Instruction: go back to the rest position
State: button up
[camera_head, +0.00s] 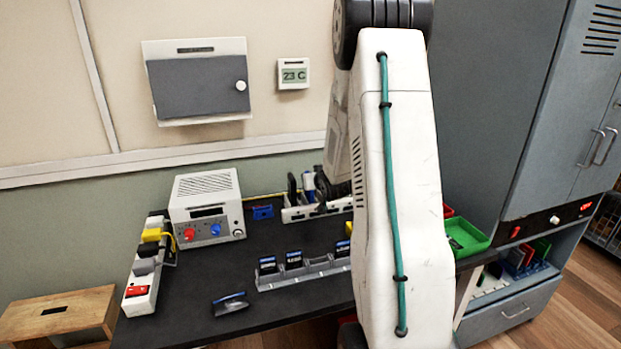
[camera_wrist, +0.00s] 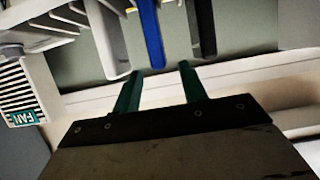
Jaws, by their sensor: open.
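My gripper (camera_wrist: 160,72) is open in the wrist view, its two green fingers apart with nothing between their tips. A slim blue item (camera_wrist: 151,35) stands upright just beyond the fingertips, between a grey item (camera_wrist: 108,42) and a dark one (camera_wrist: 202,28). Whether the fingers touch any of them is unclear. In the head view, my arm reaches over the table toward a white slotted rack (camera_head: 295,214) at the back. My arm hides part of the rack, and the fingers cannot be made out there.
A green tray (camera_head: 467,237) is right of my arm. A grey cabinet (camera_head: 485,110) stands at right.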

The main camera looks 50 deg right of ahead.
jog(key=v, duration=0.2)
jog(key=shift+s+a+r, duration=0.15)
jog(key=shift+s+r, duration=0.05)
jog(key=shift+s, duration=0.1)
jog(key=shift+f, duration=0.1)
jog(key=s+a+f+g+y, duration=0.2)
jog(key=s+a+f+g, duration=0.3)
jog(key=s+g, duration=0.25)
jog(key=s+a+r+n+g+y, duration=0.1)
jog(key=s+a+r+n, duration=0.1)
jog(key=s+a+r, duration=0.4)
jog(key=s+a+r+n+g+y, duration=0.1)
jog(key=s+a+r, duration=0.5)
jog(key=a, duration=1.1)
jog(key=s+a+r+n+g+y, duration=0.1)
jog(key=s+a+r+n+y, duration=0.1)
jog(key=s+a+r, duration=0.5)
jog(key=s+a+n, duration=0.1)
jog(key=s+a, duration=0.2)
jog(key=a, duration=0.1)
jog(key=shift+a+y, duration=0.3)
jog(key=shift+y, duration=0.1)
